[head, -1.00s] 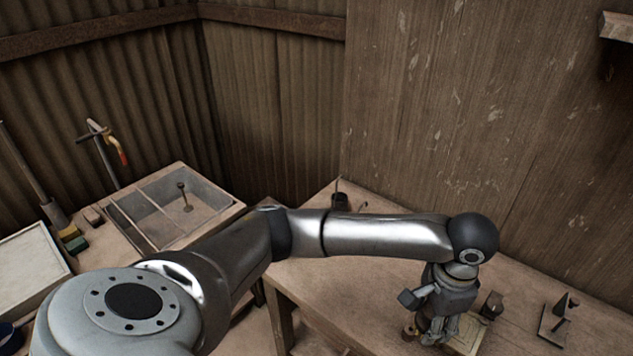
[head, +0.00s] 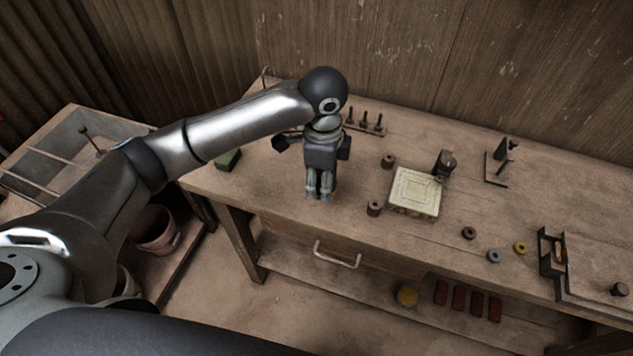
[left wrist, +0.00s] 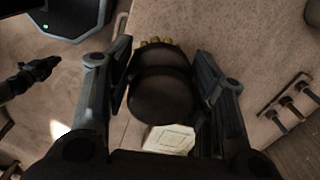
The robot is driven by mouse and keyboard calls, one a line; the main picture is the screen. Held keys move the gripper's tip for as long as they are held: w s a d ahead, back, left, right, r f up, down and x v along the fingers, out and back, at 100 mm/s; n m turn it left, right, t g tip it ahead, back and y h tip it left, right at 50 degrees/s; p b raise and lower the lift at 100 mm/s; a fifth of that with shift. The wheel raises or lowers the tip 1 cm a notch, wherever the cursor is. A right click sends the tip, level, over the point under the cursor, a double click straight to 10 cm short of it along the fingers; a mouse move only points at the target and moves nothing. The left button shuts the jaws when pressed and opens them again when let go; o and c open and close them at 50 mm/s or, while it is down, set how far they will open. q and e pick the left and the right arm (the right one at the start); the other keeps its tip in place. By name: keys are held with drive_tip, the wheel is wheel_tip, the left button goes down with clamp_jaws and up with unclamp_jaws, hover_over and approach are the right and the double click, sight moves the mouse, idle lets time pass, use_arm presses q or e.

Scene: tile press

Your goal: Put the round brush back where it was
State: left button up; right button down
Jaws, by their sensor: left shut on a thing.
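My left gripper (head: 320,196) hangs fingers down over the left part of the workbench, left of the pale square tile or plate (head: 415,191). In the left wrist view its fingers (left wrist: 165,88) are closed on a dark, round-bodied thing (left wrist: 160,95), which I take to be the round brush. Yellowish tips show at its far edge. In the head view the gripper hides most or all of the brush, and I cannot tell its height above the bench.
A peg rack (head: 365,123) stands behind the gripper, and a green block (head: 228,160) lies to the left. Small dark cylinders (head: 374,208) flank the plate. Rings (head: 493,256) and a metal frame (head: 552,252) are to the right. Bare bench lies around the gripper.

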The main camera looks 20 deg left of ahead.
sight(318, 178)
use_arm(q)
drive_tip(key=f, duration=0.1)
drive_tip(key=w+a+f, duration=0.1)
drive_tip(key=w+f, duration=0.1)
drive_tip(key=shift+w+a+f, duration=0.2)
drive_tip(key=shift+a+f, duration=0.05)
drive_tip(key=shift+f, duration=0.15)
drive_tip(key=shift+w+a+f+p, duration=0.1)
drive_tip(key=shift+w+f+p, duration=0.15)
drive_tip(key=shift+f+p, duration=0.1)
wheel_tip(318, 178, down, 3)
drive_tip(key=shift+w+a+f, duration=0.1)
drive_tip(key=shift+f, duration=0.1)
use_arm(e)
drive_tip(key=shift+a+r, duration=0.6)
drive_tip(key=shift+r, duration=0.05)
drive_tip(key=shift+d, duration=0.1)
use_arm(q)
drive_tip(key=o, duration=1)
drive_tip(key=shift+f, duration=0.1)
use_arm(e)
drive_tip(key=shift+d, duration=0.3)
